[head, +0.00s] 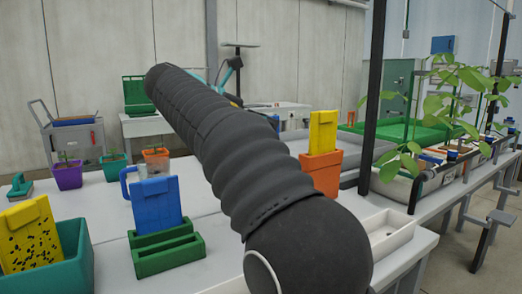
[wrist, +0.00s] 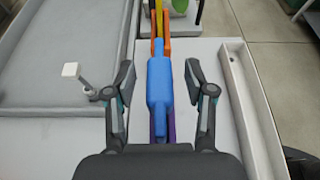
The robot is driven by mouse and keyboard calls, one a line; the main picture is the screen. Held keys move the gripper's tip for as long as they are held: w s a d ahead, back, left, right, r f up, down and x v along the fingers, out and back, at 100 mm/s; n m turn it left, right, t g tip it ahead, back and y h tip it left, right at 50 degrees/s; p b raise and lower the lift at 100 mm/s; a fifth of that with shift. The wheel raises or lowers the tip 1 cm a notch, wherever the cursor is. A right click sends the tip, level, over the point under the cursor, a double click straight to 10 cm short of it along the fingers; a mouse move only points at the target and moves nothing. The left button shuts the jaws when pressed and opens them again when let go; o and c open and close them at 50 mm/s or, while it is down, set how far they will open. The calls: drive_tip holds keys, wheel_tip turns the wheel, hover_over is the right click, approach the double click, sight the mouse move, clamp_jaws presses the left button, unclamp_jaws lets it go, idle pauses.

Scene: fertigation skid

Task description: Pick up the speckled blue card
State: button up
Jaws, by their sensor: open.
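In the wrist view a blue card (wrist: 160,82) is seen from above, standing in a purple holder (wrist: 172,126) that shows only in part. I cannot make out speckles on it from this angle. My gripper (wrist: 168,92) is open, with one finger on each side of this card and a gap on both sides. How far the fingers are above or below its top is unclear. In the head view my arm hides this spot. Another blue card (head: 154,205) stands in a green slotted holder (head: 168,255) at left; it looks plain.
A yellow card (head: 323,131) stands in an orange holder (head: 320,172), close beyond the blue card in the wrist view. A black-speckled yellow card (head: 28,235) stands in a teal box (head: 72,258). A shallow white tray (wrist: 252,110) lies at right.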

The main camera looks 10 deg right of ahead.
clamp_jaws()
drive_tip(key=shift+r, duration=0.15)
